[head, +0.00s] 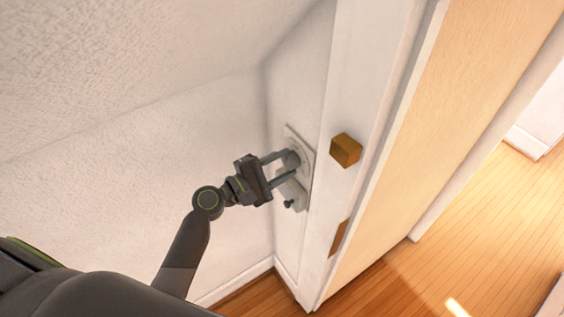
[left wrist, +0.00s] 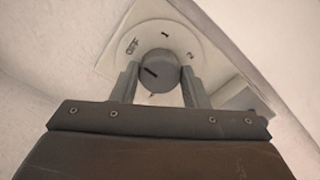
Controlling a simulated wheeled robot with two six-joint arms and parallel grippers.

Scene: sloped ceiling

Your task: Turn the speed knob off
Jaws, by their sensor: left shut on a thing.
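The speed knob (left wrist: 158,72) is a round grey knob on a pale wall plate (head: 304,147). In the left wrist view its plate (left wrist: 185,28) carries the marks OFF at the upper left, 1 at the top and 2 at the right. A dark pointer line on the knob points to the upper left, towards the OFF side; I cannot tell whether it lines up exactly. My left gripper (head: 288,166) is shut on the knob, one finger on each side; the fingers also show in the left wrist view (left wrist: 158,82). My right gripper is not in view.
A small grey fixture (head: 293,194) sits on the wall just below the plate. A tan door (head: 450,110) stands beyond, over wooden floor. The sloped ceiling is at the upper left.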

